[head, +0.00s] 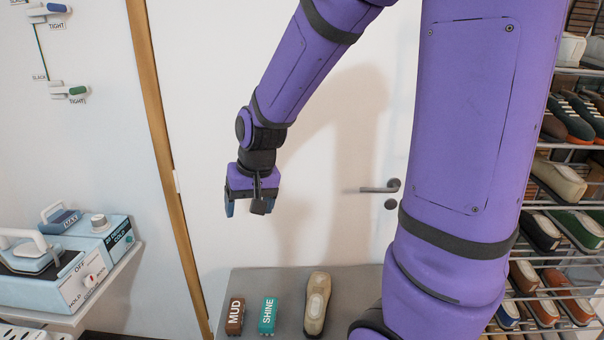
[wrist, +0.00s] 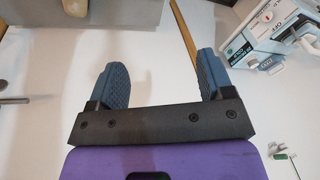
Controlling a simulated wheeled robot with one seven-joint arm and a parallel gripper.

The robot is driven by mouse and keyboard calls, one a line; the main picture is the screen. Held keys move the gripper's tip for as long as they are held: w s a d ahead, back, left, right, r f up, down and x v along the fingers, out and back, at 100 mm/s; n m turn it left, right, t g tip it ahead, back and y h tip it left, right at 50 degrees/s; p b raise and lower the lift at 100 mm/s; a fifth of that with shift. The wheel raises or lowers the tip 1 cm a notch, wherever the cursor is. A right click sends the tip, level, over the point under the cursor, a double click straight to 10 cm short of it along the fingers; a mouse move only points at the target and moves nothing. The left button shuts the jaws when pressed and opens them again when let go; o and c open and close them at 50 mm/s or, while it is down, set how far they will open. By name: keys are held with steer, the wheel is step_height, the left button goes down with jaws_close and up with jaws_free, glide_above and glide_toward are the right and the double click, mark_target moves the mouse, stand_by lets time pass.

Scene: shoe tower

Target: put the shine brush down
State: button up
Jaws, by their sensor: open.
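The shine brush (head: 267,316), a teal block lettered SHINE, rests on the grey table top (head: 255,283) at the bottom of the head view. It stands between a brown block and a beige shoe, apart from both. My gripper (head: 246,207) hangs in the air well above the table, up and slightly left of the brush. In the wrist view my gripper (wrist: 162,78) shows two blue ribbed fingers spread wide with nothing between them. The brush cannot be seen in the wrist view.
A brown MUD brush (head: 235,316) and a beige shoe (head: 317,303) flank the shine brush. Left is a light-blue machine (head: 75,262) on a shelf. Behind is a white door with a handle (head: 380,188). A shoe rack (head: 560,215) stands at right.

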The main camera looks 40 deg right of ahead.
steer(key=s+r+n+t, duration=0.1)
steer(key=s+r+n, duration=0.1)
steer(key=s+r, duration=0.4)
steer(key=s+a+r+n+t, duration=0.1)
steer(key=s+r, duration=0.6)
steer(key=s, duration=0.4)
steer(key=shift+s+r+n+h, duration=0.15)
steer(key=shift+s+n+h, duration=0.15)
steer(key=shift+n+h, duration=0.1)
